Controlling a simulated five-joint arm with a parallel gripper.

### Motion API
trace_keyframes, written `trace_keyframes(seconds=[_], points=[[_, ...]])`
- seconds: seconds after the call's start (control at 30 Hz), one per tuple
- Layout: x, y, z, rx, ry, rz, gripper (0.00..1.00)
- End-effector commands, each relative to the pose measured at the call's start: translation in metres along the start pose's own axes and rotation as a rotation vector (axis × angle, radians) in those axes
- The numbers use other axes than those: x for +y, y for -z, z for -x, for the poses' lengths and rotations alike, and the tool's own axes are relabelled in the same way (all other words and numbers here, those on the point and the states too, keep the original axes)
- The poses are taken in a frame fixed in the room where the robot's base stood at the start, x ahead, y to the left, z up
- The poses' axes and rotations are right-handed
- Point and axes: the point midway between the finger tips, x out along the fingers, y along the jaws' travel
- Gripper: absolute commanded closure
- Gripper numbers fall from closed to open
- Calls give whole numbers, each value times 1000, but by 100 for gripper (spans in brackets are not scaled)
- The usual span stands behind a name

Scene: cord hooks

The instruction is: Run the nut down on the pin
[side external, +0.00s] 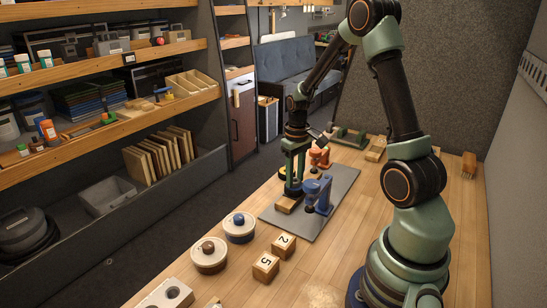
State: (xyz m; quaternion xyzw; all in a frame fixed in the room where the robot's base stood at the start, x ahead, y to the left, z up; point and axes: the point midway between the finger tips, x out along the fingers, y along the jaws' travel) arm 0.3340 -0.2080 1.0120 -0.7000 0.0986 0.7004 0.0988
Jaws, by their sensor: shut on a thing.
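My gripper (293,187) points straight down over a small wooden block (287,206) on the grey mat. It is shut on a small dark piece, which I take to be the nut; the fingers hide most of it. The pin is not distinguishable at this size, so I cannot tell how far the nut sits along it.
A blue clamp-like fixture (318,193) stands close right of my gripper, and an orange one (320,155) behind it. Two lidded pots (209,254) and numbered blocks (266,266) stand in front. Shelves line the left.

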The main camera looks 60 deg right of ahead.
Motion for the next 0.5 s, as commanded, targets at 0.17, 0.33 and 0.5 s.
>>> trace_keyframes(seconds=[0.17, 0.33, 0.5], points=[[0, 0, 0, 2, 0, -190, 100], [0, 1, 0, 2, 0, -410, 100], [0, 1, -1, 3, 0, -629, 100]])
